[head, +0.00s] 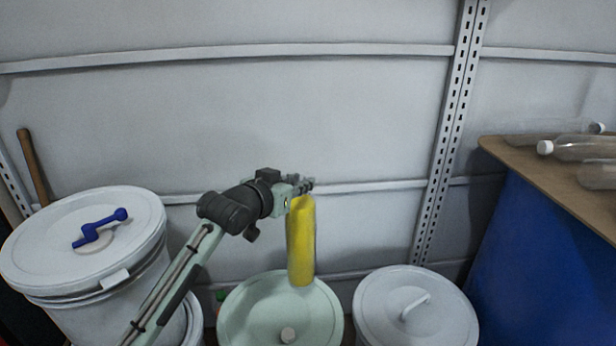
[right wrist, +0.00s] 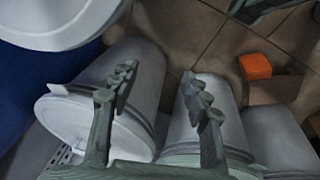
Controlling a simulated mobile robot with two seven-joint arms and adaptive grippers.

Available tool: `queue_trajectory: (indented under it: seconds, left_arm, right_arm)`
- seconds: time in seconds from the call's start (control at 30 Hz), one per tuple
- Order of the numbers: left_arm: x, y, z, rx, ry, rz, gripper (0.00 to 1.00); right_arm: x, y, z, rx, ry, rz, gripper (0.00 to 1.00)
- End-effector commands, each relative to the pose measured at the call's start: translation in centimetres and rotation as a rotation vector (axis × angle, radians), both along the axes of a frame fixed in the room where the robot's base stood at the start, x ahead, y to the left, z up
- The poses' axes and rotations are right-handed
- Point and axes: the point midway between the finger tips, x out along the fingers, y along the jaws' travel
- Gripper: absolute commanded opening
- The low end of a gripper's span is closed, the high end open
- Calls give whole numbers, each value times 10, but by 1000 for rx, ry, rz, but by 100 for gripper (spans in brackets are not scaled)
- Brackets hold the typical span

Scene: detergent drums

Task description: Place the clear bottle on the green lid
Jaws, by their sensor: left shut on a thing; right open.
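My left gripper (head: 300,187) is shut on the top of a tall yellow cylinder (head: 301,245), bottle-like in shape. It hangs upright in front of the wall, and its lower end overlaps the far part of the pale green lid (head: 255,312) in the head view. I cannot tell whether it touches the lid. The green lid has a small pale knob. Clear bottles (head: 580,149) with white caps lie on their sides on the brown board at the right. My right gripper (right wrist: 160,95) is open and empty in the right wrist view, above the drums.
A white drum (head: 80,245) with a blue crank on its lid stands at the left. A grey lid (head: 415,308) with a handle is right of the green one. The brown board (head: 520,160) tops a blue block. An orange box (right wrist: 255,66) lies on the tiled floor.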

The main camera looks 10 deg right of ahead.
Motion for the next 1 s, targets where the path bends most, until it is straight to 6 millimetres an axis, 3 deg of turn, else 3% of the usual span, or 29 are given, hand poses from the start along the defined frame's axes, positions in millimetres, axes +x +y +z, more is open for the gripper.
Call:
queue_trajectory:
  seconds: [0.2, 0.4, 0.63, 0.9, 1.0]
  left_arm:
    - [-25, 35, -21, -3, -9, 0, 0]
    - [-40, 56, -36, -5, -10, 0, 0]
    - [-44, 61, -43, -7, -11, -1, 0]
    - [-44, 61, -75, -6, -8, -1, 0]
    - [-43, 61, -79, -7, -11, -1, 0]
  right_arm:
    - [2, 0, -5, 3, 0, 1, 48]
    - [11, 1, -2, 5, -18, 3, 48]
    - [10, 2, -3, 7, -16, 2, 48]
    - [5, 3, -3, 6, -5, 1, 48]
    - [5, 3, 0, 5, -5, 0, 48]
